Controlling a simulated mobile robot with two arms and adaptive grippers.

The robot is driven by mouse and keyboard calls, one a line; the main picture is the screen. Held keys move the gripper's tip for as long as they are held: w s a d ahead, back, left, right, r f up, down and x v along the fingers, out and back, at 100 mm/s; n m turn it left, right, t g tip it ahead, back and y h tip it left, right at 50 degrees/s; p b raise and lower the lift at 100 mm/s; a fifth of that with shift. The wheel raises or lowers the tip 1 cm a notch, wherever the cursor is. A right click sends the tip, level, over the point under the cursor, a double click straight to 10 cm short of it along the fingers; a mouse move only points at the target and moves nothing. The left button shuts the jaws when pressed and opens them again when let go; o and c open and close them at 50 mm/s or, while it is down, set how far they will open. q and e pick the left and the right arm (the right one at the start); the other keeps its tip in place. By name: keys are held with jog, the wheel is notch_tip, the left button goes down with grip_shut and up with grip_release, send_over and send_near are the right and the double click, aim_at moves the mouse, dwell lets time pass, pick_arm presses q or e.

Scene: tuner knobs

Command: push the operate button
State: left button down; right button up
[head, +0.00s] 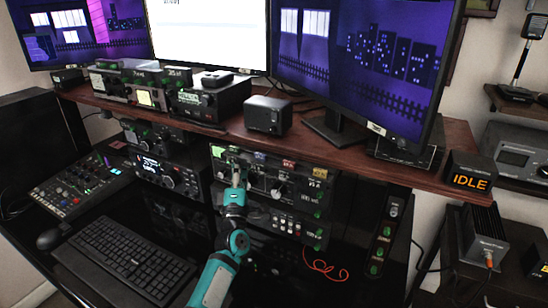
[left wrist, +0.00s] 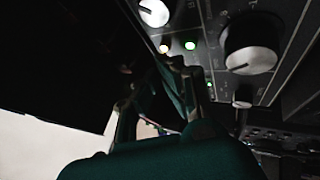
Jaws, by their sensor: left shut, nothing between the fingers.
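A dark radio unit (head: 303,202) with knobs and coloured labels stands under the shelf in the head view. My left gripper (head: 236,178) is at the left part of its front panel, fingers shut with nothing between them. In the left wrist view, the fingers (left wrist: 183,72) point up at the panel, just below a small pale lit button (left wrist: 164,48) and a small green lit one (left wrist: 190,45). I cannot tell whether they touch either one. No legible label marks the operate button. A large knob (left wrist: 250,45) is right of the fingers. My right gripper is not in view.
A wooden shelf (head: 330,150) overhangs the panel and carries monitors and small devices. An orange IDLE sign (head: 467,181) sits at its right end. A keyboard (head: 130,258) and a mixer (head: 82,183) are at left. A red cable (head: 325,268) lies at right.

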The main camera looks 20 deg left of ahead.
pick_arm(q)
jog(key=shift+w, duration=0.35)
dwell(0.3)
jog(key=shift+s, duration=0.6)
jog(key=s+p, duration=0.3)
jog(key=s, duration=0.3)
jog(key=shift+a, duration=0.45)
jog(key=shift+f, duration=0.15)
